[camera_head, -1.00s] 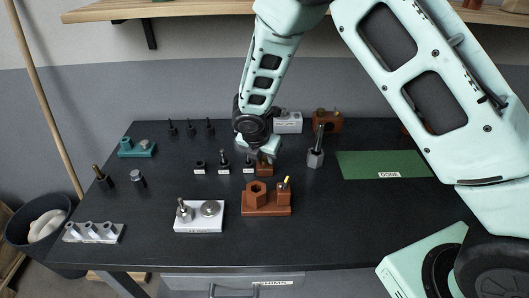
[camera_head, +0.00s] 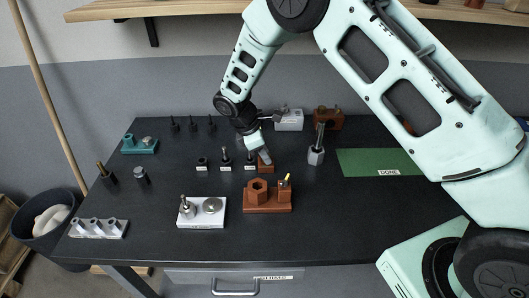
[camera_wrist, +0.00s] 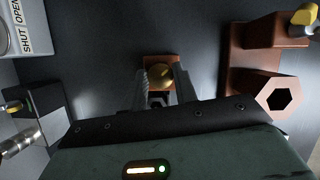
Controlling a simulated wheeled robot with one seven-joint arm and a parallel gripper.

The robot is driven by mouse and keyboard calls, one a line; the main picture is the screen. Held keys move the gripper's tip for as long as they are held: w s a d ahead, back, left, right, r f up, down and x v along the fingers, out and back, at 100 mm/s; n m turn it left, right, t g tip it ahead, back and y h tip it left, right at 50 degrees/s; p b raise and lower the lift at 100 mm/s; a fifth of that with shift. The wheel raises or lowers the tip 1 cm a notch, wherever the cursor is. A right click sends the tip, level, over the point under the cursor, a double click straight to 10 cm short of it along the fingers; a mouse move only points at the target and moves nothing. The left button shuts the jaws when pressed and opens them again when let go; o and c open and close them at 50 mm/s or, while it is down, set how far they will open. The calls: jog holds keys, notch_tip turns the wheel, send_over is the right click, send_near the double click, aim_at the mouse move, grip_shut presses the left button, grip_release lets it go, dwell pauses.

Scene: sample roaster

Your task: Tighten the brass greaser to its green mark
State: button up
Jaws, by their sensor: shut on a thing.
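The brass greaser (camera_wrist: 161,76) shows in the wrist view as a round brass cap on a small brown block (camera_wrist: 161,59). In the head view the brown block (camera_head: 266,169) stands in the middle of the table, and my gripper hides the cap. My gripper (camera_wrist: 161,82) has one finger on each side of the cap and is shut on it. In the head view my gripper (camera_head: 265,158) reaches down to the block at a tilt. A dark hollow piece (camera_wrist: 158,100) shows between the fingers. I cannot make out a green mark.
A larger brown block with a hex socket (camera_head: 258,190) and a yellow-tipped peg stands in front. A white fixture (camera_head: 202,219) is to its left. Small dark labelled parts (camera_head: 225,158) stand close left of my gripper, a steel hex post (camera_head: 316,155) to the right. The green DONE mat (camera_head: 380,161) is clear.

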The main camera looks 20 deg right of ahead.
jog(key=m, duration=0.2)
jog(key=m+g, duration=0.1)
jog(key=m, duration=0.1)
jog(key=shift+w+g+y+b, duration=0.15)
jog(key=shift+g+y+b, duration=0.15)
jog(key=shift+d+m+g+y, duration=0.1)
jog(key=shift+m+g+y, duration=0.45)
jog(key=shift+m, duration=1.55)
jog(key=o, duration=1)
jog(key=shift+c, duration=0.2)
jog(key=b+v, duration=0.2)
jog(key=v, duration=1)
jog(key=shift+w+b, duration=0.15)
jog(key=shift+b, duration=0.15)
